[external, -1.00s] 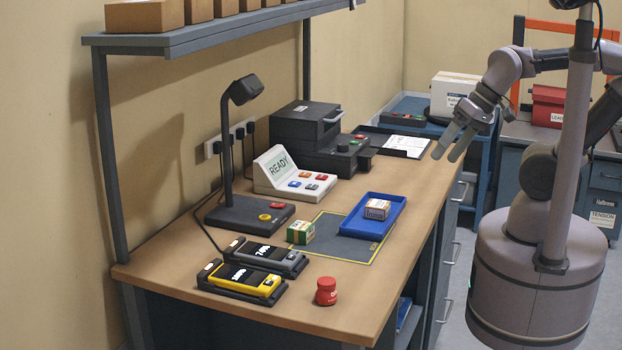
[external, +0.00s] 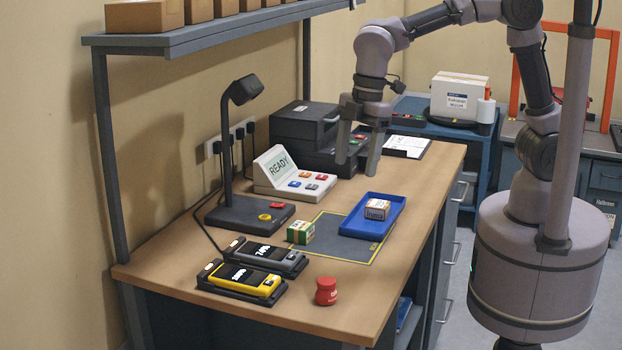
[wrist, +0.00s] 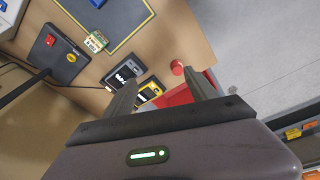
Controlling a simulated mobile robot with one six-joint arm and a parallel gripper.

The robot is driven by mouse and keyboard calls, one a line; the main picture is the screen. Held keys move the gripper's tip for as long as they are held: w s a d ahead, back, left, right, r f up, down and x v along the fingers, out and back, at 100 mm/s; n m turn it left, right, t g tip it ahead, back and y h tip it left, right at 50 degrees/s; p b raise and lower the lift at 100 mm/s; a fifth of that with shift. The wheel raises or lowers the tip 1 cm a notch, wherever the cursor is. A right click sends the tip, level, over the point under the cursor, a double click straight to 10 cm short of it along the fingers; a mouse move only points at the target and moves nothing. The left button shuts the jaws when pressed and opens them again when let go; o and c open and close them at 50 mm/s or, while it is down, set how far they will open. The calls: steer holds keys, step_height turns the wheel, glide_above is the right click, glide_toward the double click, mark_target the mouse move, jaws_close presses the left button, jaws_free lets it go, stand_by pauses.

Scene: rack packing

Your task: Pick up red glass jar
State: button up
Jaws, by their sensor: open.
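The red glass jar (external: 326,291) stands upright near the front corner of the wooden desk in the external view. It also shows in the wrist view (wrist: 177,67), small and beyond the fingertips, nearer the right finger. My gripper (external: 357,168) is open and empty, fingers pointing down, above the far part of the desk near the blue tray. In the wrist view my gripper (wrist: 165,88) shows both fingers spread apart with nothing between them. The jar is well away from the fingers.
A yellow handheld device (external: 240,282) and a grey one (external: 265,258) lie left of the jar. A green box (external: 301,232), a blue tray (external: 347,221) with a small box (external: 376,209), and a black lamp (external: 236,215) stand farther back. An overhead shelf (external: 200,36) spans the desk's left side.

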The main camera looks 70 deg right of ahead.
mark_target(326, 281)
steer(key=w+a+f+n+g+h+p, duration=0.1)
steer(key=w+a+f+n, duration=0.1)
steer(key=a+f+n, duration=0.7)
steer(key=shift+m, duration=0.8)
steer(key=f+b, duration=0.1)
steer(key=f, duration=0.2)
steer(key=a+f+b, duration=0.1)
steer(key=f+b, duration=0.1)
steer(key=f, duration=0.2)
steer(key=a+f+b, duration=0.1)
steer(key=f+b, duration=0.1)
steer(key=f, duration=0.1)
steer(key=shift+s+a+f, duration=0.15)
steer(key=f+b, duration=0.1)
steer(key=f, duration=0.1)
steer(key=f+b, duration=0.1)
steer(key=f, duration=0.2)
steer(key=shift+a+f+b, duration=0.4)
steer(key=shift+r, duration=0.2)
jaws_close()
